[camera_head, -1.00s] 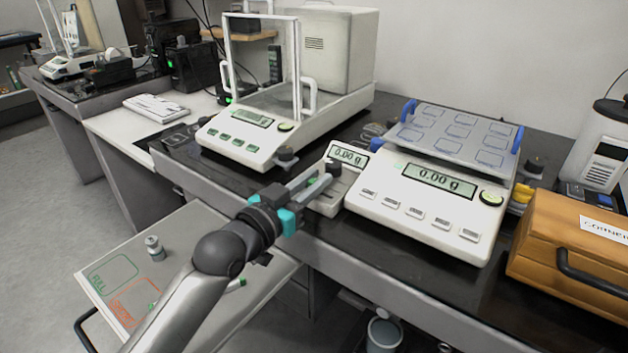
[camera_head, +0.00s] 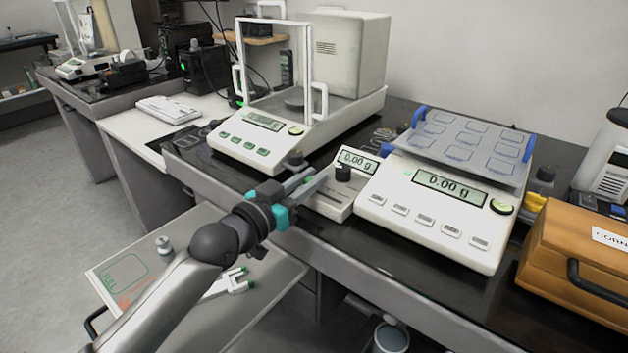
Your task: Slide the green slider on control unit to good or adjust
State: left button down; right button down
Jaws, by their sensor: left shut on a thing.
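The small pale unit with a 0.00 g display and a black knob (camera_head: 338,196) stands on the dark bench; it seems to be the control unit. My left gripper (camera_head: 312,182) reaches in from the lower left, with its fingers at the unit's left side, just left of the knob. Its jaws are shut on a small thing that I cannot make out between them. I cannot see the green slider or the good and adjust marks clearly; the fingers may hide them. My right gripper is not in view.
A large scale (camera_head: 432,215) with a tray rack (camera_head: 466,142) stands right of the unit. A glass-shielded balance (camera_head: 255,138) stands behind my fingers. A wooden case (camera_head: 570,262) is at far right. A lower board (camera_head: 262,290) holds a small vial (camera_head: 163,247) and a white forked piece (camera_head: 234,284).

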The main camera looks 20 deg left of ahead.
pick_arm(q)
jog(key=shift+a, duration=0.2)
jog(key=c, duration=0.8)
grip_release()
jog(key=shift+w, duration=0.1)
jog(key=shift+o, duration=0.2)
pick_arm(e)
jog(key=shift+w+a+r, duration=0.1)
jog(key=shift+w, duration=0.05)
pick_arm(q)
jog(key=shift+s+a, duration=0.1)
jog(key=shift+s, duration=0.35)
jog(key=p+v, duration=0.5)
jog(key=v, duration=0.9)
jog(key=shift+s, duration=0.15)
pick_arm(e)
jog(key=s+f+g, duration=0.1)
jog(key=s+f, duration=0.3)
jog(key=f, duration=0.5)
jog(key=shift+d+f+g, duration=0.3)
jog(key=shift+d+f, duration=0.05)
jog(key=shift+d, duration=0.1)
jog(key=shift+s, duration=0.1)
